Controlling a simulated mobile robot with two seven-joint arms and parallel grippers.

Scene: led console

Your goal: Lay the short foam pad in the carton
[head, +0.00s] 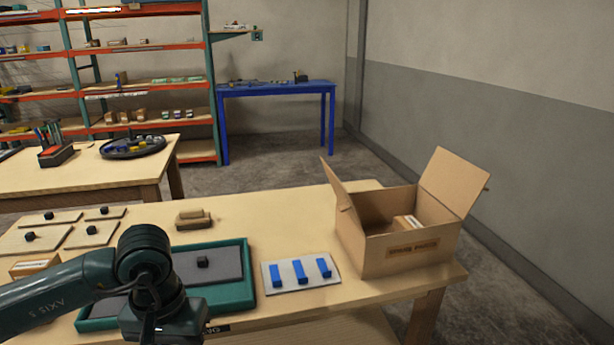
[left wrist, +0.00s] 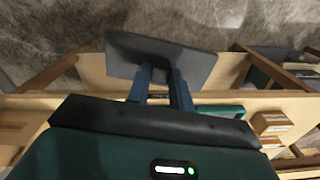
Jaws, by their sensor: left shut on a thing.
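My left gripper (left wrist: 161,78) is shut on a dark grey flat pad (left wrist: 165,52) in the left wrist view. I cannot tell from its size whether it is the short foam pad. In the head view my left arm hangs over the teal tray and its fingers are hidden. Another dark grey pad (head: 222,267) with a black knob lies in the teal tray (head: 250,270). The open cardboard carton (head: 410,250) stands at the table's right end, flaps up, with a small white-and-brown box (head: 404,223) inside. My right gripper is not in view.
Between tray and carton lies a white board (head: 293,283) with several blue blocks. Flat beige plates (head: 75,237) with black knobs lie at left, brown blocks (head: 193,220) behind the tray. The wooden table's (head: 270,215) back middle is clear.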

